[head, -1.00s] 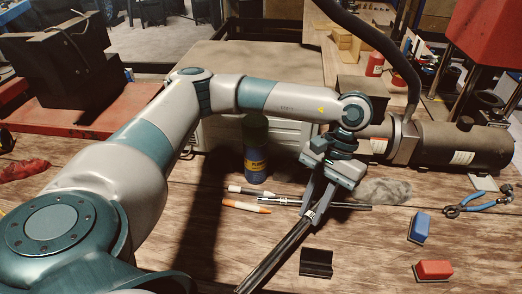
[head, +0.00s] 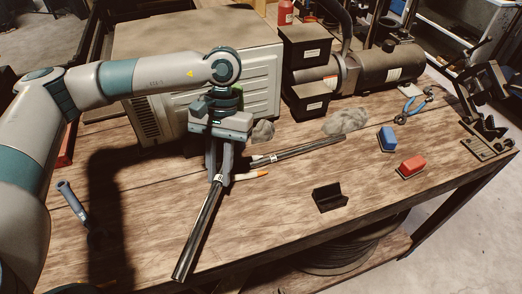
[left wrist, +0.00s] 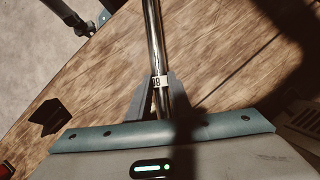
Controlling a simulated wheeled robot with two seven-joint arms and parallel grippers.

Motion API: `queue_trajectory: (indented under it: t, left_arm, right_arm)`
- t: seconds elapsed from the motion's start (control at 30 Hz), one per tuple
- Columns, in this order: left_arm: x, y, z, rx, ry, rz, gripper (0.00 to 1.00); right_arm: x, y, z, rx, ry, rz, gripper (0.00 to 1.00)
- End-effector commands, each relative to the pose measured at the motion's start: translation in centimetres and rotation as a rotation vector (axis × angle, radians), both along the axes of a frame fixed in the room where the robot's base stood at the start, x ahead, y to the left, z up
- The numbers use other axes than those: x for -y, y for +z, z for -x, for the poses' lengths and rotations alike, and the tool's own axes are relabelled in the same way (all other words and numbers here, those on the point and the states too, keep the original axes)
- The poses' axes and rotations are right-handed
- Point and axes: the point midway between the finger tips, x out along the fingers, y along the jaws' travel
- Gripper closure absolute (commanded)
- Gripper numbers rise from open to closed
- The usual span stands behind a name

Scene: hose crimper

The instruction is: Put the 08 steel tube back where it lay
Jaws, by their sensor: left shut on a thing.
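The 08 steel tube (head: 200,228) is a long shiny bar slanting toward the front of the bench. My left gripper (head: 218,176) is shut on it near its upper end in the head view. In the left wrist view the tube (left wrist: 153,35) runs between the fingers (left wrist: 155,100), with a pale "08" label beside them. I cannot tell whether the tube touches the bench. Other steel tubes (head: 305,149) lie on the bench to the right of the gripper, their left ends near its fingers. My right gripper is not in view.
A black angled block (head: 329,198), grey rag (head: 345,121), blue block (head: 388,139) and red block (head: 411,167) are farther right. A large metal box (head: 255,85) stands behind. The bench front is mostly clear.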

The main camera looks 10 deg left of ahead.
Motion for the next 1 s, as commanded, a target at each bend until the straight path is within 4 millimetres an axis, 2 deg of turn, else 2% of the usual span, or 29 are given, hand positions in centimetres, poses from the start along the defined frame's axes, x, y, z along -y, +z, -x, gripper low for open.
queue_trajectory:
  t: [0.4, 0.43, 0.6, 0.77, 1.0]
  left_arm:
    - [0.0, 0.0, 0.0, 0.000, -0.001, 0.000, 1.00]
    - [0.0, 0.0, 0.0, 0.000, -0.001, 0.000, 1.00]
    - [0.2, 0.0, 0.0, -0.001, 0.020, 0.001, 1.00]
    - [1.0, -0.1, -0.4, -0.001, 0.118, 0.002, 1.00]
    - [3.7, -0.2, -1.4, -0.006, 0.455, 0.005, 1.00]
  right_arm:
    - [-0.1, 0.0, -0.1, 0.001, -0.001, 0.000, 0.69]
    - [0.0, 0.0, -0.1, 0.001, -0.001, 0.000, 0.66]
    - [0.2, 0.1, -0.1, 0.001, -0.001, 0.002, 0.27]
    - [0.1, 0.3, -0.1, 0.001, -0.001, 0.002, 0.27]
    - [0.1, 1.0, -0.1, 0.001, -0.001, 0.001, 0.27]
